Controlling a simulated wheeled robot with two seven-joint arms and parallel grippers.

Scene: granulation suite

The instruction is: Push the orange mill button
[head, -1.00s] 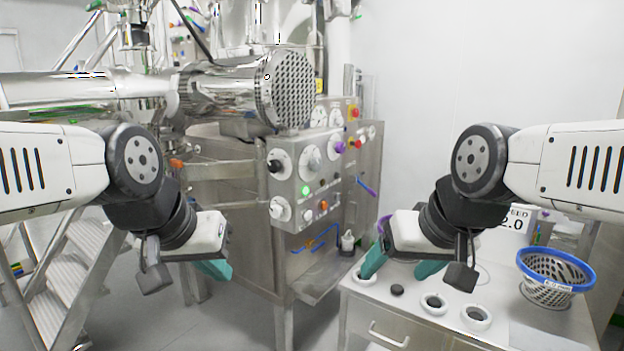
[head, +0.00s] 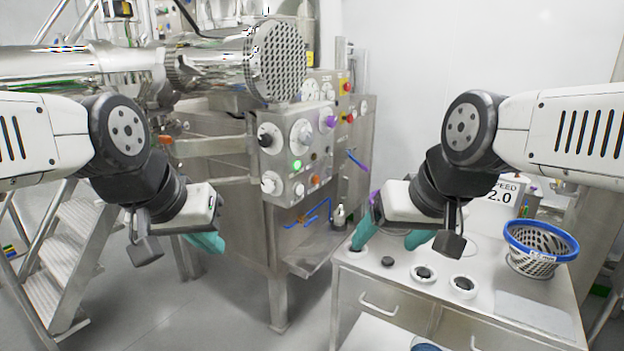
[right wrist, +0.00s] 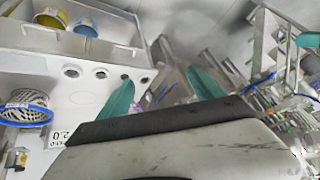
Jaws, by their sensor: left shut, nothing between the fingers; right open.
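An orange button (head: 315,180) sits low on the steel control panel (head: 284,176), right of a lit green button (head: 297,165) and a little below it. My left gripper (head: 205,242) is shut and empty, hanging to the left of the panel and apart from it. My right gripper (head: 390,238) is open and empty in front of the white counter, right of the panel. Its two teal fingers also show in the right wrist view (right wrist: 160,92), spread apart. Neither gripper touches the button.
The white counter (head: 520,315) carries several white rings and a blue-rimmed basket (head: 541,236). Metal steps (head: 55,270) are at the left. Other knobs and a red button (head: 347,87) are on the machine. Floor is clear before it.

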